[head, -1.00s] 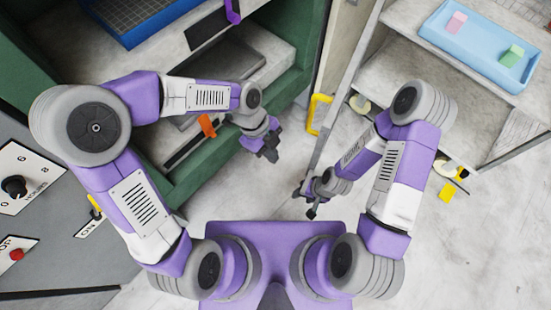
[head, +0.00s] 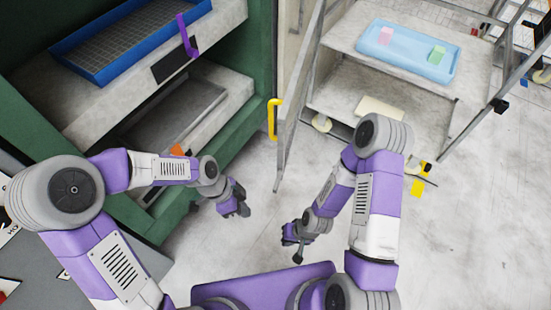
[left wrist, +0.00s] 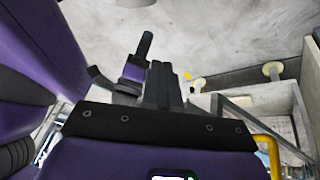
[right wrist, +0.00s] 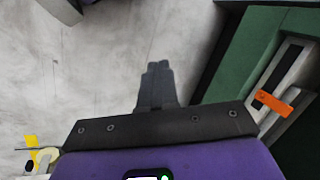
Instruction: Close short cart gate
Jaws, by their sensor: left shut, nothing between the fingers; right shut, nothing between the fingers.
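The cart (head: 330,95) stands at the upper right of the head view, with two shelves. A narrow grey gate panel (head: 298,100) stands out from its left side, swung open towards me and seen nearly edge-on. A yellow handle (head: 274,118) is on the panel's left face; a yellow bar also shows in the left wrist view (left wrist: 268,150). My left gripper (head: 243,208) is shut and empty, below and left of the panel's near end. My right gripper (head: 293,257) is shut and empty, lower and further right. Neither touches the gate.
A light-blue tray (head: 405,68) with a pink and a green block sits on the cart's top shelf. The green press (head: 262,70) is close left of the gate, with a purple handle (head: 184,35) and a blue tray (head: 75,72). Bare floor lies around my grippers.

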